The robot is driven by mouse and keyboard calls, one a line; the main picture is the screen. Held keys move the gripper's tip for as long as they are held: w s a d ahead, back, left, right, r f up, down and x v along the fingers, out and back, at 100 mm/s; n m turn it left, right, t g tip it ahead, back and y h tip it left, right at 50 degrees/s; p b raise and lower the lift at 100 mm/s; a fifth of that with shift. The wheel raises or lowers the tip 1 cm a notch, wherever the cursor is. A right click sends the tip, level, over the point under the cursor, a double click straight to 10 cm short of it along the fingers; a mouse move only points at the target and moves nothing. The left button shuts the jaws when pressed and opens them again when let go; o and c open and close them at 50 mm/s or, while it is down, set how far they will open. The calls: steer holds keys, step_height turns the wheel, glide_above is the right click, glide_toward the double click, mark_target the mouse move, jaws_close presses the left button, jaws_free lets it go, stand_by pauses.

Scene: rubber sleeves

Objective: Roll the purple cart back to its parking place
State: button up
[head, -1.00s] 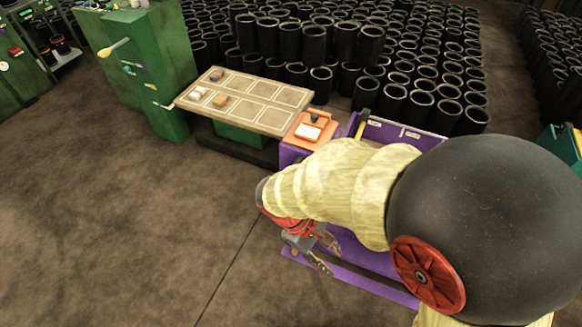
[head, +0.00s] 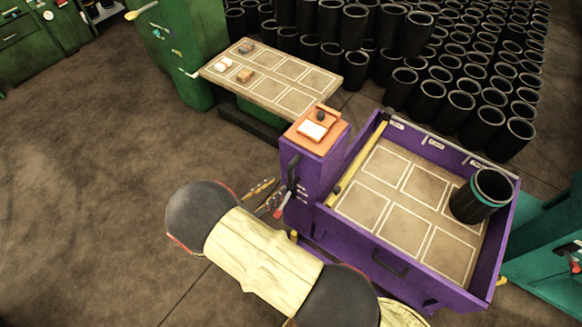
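The purple cart (head: 385,262) stands right of centre in the head view. It has a walled tray and a tall purple box (head: 318,185) at its left end. A black upright handle (head: 292,172) is on the left side of that box. My gripper (head: 268,196) is just left of the box, below the handle, with its two fingers apart and nothing seen between them. Whether a finger touches the cart cannot be told. My arm hides the floor before the cart's lower left. No marked parking place can be made out.
A black sleeve with a teal band (head: 482,196) stands in the cart's tray. A marked board table (head: 275,78) and green cabinet (head: 185,50) are behind left. Many black sleeves (head: 440,75) stand behind. A teal unit (head: 545,245) is close at right. The left floor is clear.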

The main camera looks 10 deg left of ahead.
mark_target(290, 173)
steer(key=x, duration=0.2)
steer(key=r+b+x, duration=0.1)
steer(key=x, duration=0.4)
steer(key=shift+w+d+r+b, duration=0.2)
steer(key=shift+w+d+b, duration=0.05)
steer(key=shift+w+b, duration=0.15)
steer(key=shift+c, duration=0.8)
jaws_close()
